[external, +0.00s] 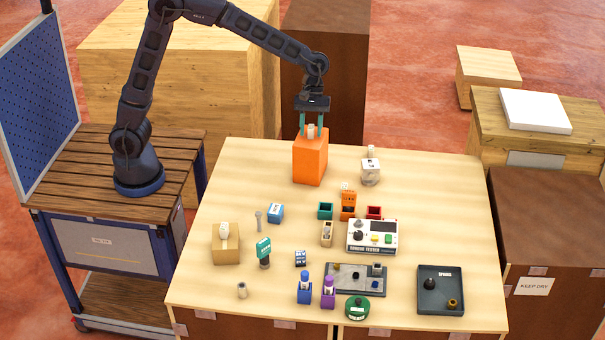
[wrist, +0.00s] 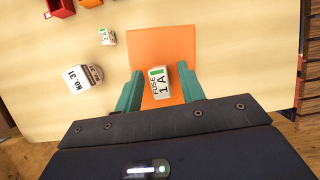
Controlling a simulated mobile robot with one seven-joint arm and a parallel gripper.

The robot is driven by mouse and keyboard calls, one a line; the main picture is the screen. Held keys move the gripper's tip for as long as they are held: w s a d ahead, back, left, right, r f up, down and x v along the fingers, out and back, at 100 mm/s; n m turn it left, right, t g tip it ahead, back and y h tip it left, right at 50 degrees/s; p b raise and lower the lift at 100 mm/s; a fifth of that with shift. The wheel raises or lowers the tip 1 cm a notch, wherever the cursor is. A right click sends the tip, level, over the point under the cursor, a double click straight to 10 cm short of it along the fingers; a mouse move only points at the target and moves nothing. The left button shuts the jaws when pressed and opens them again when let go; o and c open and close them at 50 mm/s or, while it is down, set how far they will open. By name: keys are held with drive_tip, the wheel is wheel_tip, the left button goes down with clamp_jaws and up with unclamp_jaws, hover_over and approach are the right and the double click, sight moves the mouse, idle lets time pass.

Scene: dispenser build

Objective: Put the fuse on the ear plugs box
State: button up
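The fuse (wrist: 159,84), a small white block with a green mark and "FUSE 1 A" on it, is at the top of a tall orange box (external: 310,163). The fuse also shows in the external view (external: 311,131). It appears to rest on the box's top face (wrist: 150,42). No label is readable on the orange box, so I cannot confirm that it is the ear plugs box. My gripper (wrist: 161,80) is open and points down over the box. Its teal fingers stand on either side of the fuse, with orange showing in the gaps.
A white "NO. 31" container (wrist: 83,78) and another small "1 A" block (wrist: 107,37) stand nearby. A cardboard box (external: 226,246), tester (external: 372,236), grey tray (external: 440,292) and several small bins and bottles occupy the table's front. The table's back left is clear.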

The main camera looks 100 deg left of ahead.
drive_tip(key=v, duration=1.1)
drive_tip(key=s+d+r+m, duration=0.1)
drive_tip(key=s+r+m, duration=0.35)
drive_tip(key=s, duration=0.45)
drive_tip(key=s+d+f+m+t+y, duration=0.1)
drive_tip(key=s+m, duration=0.5)
drive_tip(key=s, duration=0.9)
drive_tip(key=s+d+f+m+t+y, duration=0.2)
drive_tip(key=s+m, duration=0.5)
drive_tip(key=s, duration=0.9)
drive_tip(key=shift+f+t+y, duration=0.7)
drive_tip(key=shift+f+t, duration=0.1)
drive_tip(key=shift+f, duration=0.2)
drive_tip(key=shift+o, duration=0.4)
drive_tip(key=shift+m, duration=0.25)
